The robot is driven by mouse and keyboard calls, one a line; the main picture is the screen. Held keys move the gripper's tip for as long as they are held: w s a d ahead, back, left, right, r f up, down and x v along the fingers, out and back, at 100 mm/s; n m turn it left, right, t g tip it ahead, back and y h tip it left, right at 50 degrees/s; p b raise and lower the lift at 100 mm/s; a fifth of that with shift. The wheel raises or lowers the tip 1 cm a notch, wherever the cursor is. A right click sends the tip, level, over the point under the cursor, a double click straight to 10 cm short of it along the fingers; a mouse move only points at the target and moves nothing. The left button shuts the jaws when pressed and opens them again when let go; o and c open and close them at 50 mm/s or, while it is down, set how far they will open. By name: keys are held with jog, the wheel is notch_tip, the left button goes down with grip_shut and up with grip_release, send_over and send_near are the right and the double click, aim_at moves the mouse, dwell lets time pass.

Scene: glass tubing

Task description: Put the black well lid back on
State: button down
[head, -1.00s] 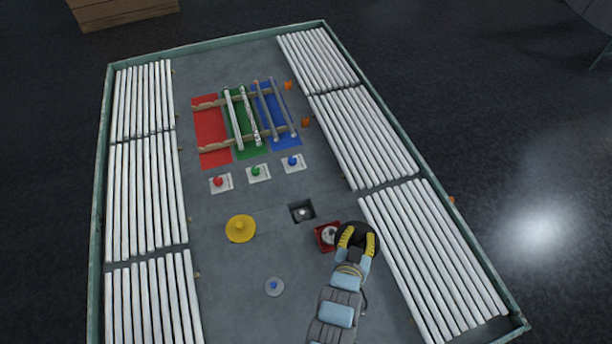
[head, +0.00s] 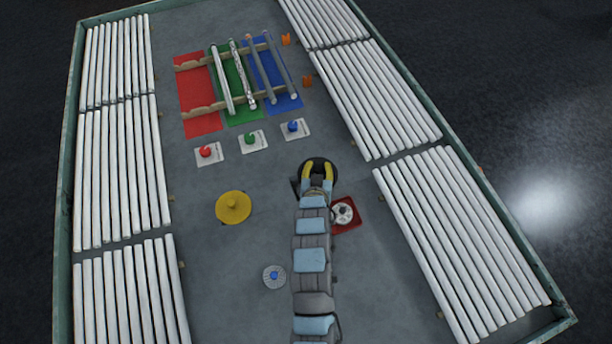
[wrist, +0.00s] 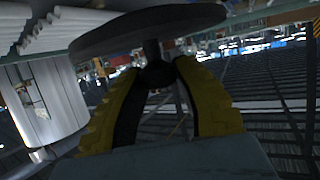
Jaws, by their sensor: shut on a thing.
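The black well lid (head: 318,161) is a round dark disc with a knob. My gripper (head: 317,174) is shut on the knob, with a yellow finger on each side of it. In the wrist view the lid (wrist: 150,30) spans beyond the fingertips of my gripper (wrist: 156,75). In the head view the lid is over or close to the square well (head: 295,187), of which only a dark left edge shows. The lid and my arm hide the rest, and I cannot tell the lid's height above it.
A red square tray (head: 352,226) with a pale round piece (head: 342,213) lies right of my arm. A yellow disc (head: 233,208) and a grey disc with a blue knob (head: 274,276) lie to the left. Glass tubes (head: 222,82) rest on a rack farther back.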

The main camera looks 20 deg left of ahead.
jog(key=shift+n+y, duration=0.4)
jog(key=shift+y, duration=0.1)
jog(key=shift+w+a+f+b, duration=0.3)
jog(key=shift+a+f+b, duration=0.65)
jog(key=shift+f, duration=1.15)
jog(key=shift+w+a+f+b, duration=0.35)
jog(key=shift+a+f+b, duration=0.25)
jog(key=shift+f+b, duration=1.15)
jog(key=shift+w+a+f+b, duration=0.3)
jog(key=shift+a+f+b, duration=0.5)
jog(key=shift+f, duration=1.6)
jog(key=shift+f, duration=0.45)
jog(key=shift+d+f, duration=0.1)
jog(key=shift+f, duration=0.1)
